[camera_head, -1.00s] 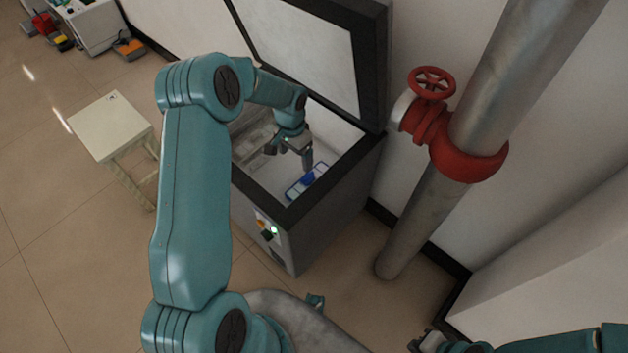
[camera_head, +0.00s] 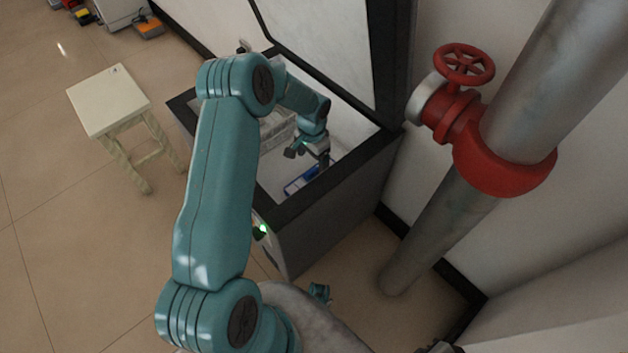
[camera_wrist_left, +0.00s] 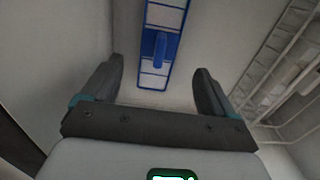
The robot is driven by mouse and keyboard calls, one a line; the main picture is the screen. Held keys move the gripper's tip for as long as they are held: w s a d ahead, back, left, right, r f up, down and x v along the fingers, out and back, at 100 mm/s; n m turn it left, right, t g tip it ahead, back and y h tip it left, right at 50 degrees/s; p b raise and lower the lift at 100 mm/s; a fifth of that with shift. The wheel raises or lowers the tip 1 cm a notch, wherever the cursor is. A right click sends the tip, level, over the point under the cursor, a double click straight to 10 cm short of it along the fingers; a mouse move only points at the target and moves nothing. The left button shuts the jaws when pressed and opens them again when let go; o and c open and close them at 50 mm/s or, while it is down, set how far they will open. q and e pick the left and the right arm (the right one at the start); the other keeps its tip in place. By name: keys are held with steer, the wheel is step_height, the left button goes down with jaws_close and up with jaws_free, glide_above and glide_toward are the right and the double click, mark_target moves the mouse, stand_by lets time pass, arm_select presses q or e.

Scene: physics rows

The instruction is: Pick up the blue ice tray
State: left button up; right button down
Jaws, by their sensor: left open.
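The blue ice tray (camera_head: 300,182) lies inside the open chest freezer (camera_head: 290,214), near its front wall. In the left wrist view the tray (camera_wrist_left: 165,18) is blue with pale cells and a raised blue handle along its middle. My left gripper (camera_head: 308,156) is inside the freezer, just above the tray and partly in front of it. In the left wrist view its fingers (camera_wrist_left: 158,68) are spread wide and empty, with the tray's near end between and beyond the tips. Only a dark bit of my right gripper (camera_head: 441,347) shows at the bottom edge.
A wire basket (camera_head: 276,131) sits in the freezer beside the tray. The freezer's raised lid (camera_head: 393,60) stands behind. A grey pipe (camera_head: 440,222) with a red valve (camera_head: 465,66) rises at the right. A pale stool (camera_head: 108,100) stands on the left floor.

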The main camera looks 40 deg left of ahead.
mark_target(313, 177)
arm_select(q)
step_height(313, 177, down, 5)
steer(key=shift+r+b, duration=0.1)
steer(key=shift+b, duration=0.3)
step_height(313, 177, down, 5)
steer(key=shift+f+b, duration=0.1)
steer(key=shift+b, duration=0.75)
steer(key=c, duration=1.2)
